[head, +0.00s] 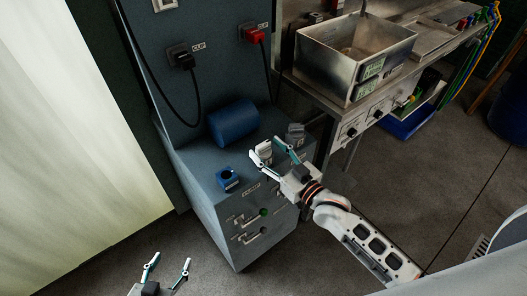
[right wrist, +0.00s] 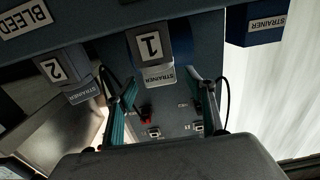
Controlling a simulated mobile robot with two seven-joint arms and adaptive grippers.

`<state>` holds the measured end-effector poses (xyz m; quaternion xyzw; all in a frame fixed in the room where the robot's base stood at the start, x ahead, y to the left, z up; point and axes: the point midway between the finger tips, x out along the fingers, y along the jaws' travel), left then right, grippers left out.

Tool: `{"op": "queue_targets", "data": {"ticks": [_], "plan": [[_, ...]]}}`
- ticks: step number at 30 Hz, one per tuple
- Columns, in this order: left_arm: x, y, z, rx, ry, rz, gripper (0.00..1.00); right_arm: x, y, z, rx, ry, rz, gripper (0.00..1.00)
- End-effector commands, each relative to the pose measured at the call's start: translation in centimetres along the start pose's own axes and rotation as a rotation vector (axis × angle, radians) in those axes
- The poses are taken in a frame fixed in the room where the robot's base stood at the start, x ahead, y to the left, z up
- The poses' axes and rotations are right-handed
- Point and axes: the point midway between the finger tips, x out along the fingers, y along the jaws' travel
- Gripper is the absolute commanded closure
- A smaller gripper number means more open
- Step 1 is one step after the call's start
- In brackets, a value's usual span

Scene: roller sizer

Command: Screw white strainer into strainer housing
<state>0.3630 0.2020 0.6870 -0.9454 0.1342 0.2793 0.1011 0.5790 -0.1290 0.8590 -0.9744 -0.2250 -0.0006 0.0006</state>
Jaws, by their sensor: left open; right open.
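The white strainer (head: 264,149) stands on the blue-grey machine's top near its right edge. It seems to be the part marked 1 and STRAINER in the right wrist view (right wrist: 156,72). My right gripper (head: 266,147) is open, with its fingertips on either side of this strainer; contact cannot be told. The fingers also show in the right wrist view (right wrist: 174,82). The blue strainer housing (head: 229,180) sits left of it on the same top, with a dark round opening. My left gripper (head: 170,262) is open and empty at the bottom left, away from the machine.
A second strainer part (head: 296,129), marked 2 (right wrist: 50,68), stands behind the first. A blue cylinder (head: 233,121) lies behind the housing. Black cables hang from the panel clips (head: 184,58). A metal bin (head: 355,50) stands on a bench at right. Handles (head: 252,237) line the machine's front.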

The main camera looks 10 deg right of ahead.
Motion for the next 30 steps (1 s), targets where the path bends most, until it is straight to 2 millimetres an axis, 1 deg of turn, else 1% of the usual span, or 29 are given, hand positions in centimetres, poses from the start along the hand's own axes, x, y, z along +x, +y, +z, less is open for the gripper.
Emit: {"op": "queue_targets", "data": {"ticks": [1,3,6,13,14,15,17,18,19,30], "plan": [[0.0,0.0,0.0,0.000,-0.001,0.000,0.45,0.8,0.0,0.0,0.000,0.001,0.000,0.46],[0.0,0.0,0.0,0.000,-0.001,0.000,0.45,1.6,0.0,0.0,0.000,0.000,0.000,0.46],[0.0,0.0,0.0,0.000,-0.001,0.000,0.45,2.3,0.0,0.0,0.000,0.000,0.000,0.46],[0.0,0.0,0.0,0.000,-0.001,0.000,0.45,2.4,0.0,0.1,0.000,-0.002,0.000,0.46],[0.0,0.0,0.0,0.000,-0.001,0.000,0.45,2.4,0.0,0.1,0.000,-0.002,0.000,0.48],[0.0,0.0,0.0,0.000,-0.001,0.000,0.45,2.4,0.0,0.1,-0.001,-0.002,0.000,0.59],[0.0,0.0,0.0,0.000,0.000,0.000,0.45,2.4,0.0,0.1,0.000,-0.002,0.000,0.74],[0.0,0.0,0.0,0.000,0.000,0.000,0.45,2.4,0.0,0.1,-0.001,-0.002,0.000,0.85],[0.0,0.0,0.0,0.000,0.000,0.000,0.45,2.4,0.0,0.1,-0.001,-0.002,0.000,0.89],[-0.1,0.0,-0.2,0.001,0.002,0.000,0.45,2.4,0.0,-0.2,-0.001,0.000,0.000,0.89]]}}
